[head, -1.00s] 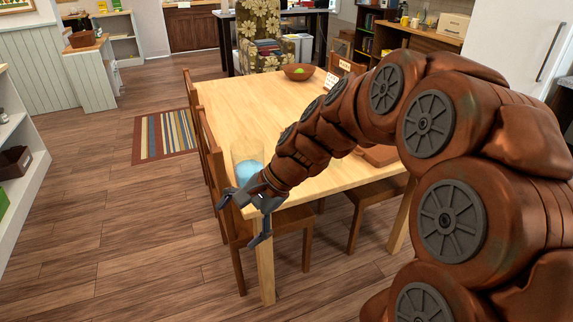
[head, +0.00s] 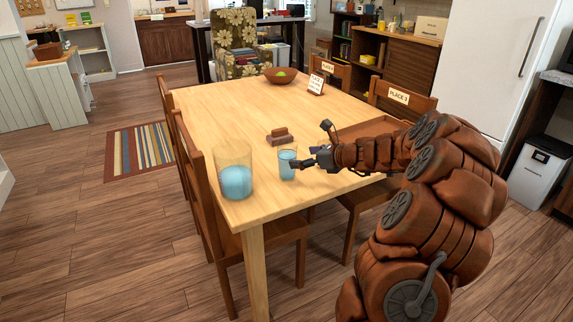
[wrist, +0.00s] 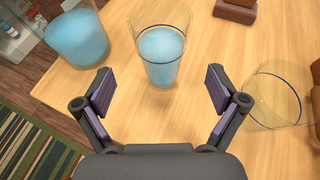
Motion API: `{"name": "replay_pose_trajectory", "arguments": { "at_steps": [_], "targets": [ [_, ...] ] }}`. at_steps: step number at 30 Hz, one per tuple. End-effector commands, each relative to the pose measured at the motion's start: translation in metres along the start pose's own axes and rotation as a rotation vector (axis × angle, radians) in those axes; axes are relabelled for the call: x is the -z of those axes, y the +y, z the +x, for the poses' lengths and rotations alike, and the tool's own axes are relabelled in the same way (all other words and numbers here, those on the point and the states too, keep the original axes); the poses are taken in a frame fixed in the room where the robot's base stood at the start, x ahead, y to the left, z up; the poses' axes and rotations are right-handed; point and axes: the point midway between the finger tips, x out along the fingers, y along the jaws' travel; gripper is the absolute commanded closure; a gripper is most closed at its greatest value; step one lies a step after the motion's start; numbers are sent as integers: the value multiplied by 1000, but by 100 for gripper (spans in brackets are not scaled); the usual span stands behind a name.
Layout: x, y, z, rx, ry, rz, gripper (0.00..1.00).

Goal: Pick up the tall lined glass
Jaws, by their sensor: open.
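In the head view my gripper (head: 312,148) is at the glass's right. A wider, larger glass with blue contents (wrist: 76,38) stands to the left, and in the head view (head: 235,178) near the table corner. An empty clear glass with a blue line (wrist: 272,98) is beside the right finger.
A brown tray (head: 372,130) lies behind my arm. Chairs stand around the table. The table's far left part is clear.

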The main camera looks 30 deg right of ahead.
Motion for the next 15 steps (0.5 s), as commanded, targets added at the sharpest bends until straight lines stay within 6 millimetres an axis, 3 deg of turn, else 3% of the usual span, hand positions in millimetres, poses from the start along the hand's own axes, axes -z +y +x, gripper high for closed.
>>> {"name": "replay_pose_trajectory", "arguments": {
  "at_steps": [15],
  "targets": [
    [3,-2,58,-8,2,-7,4]
  ]
}}
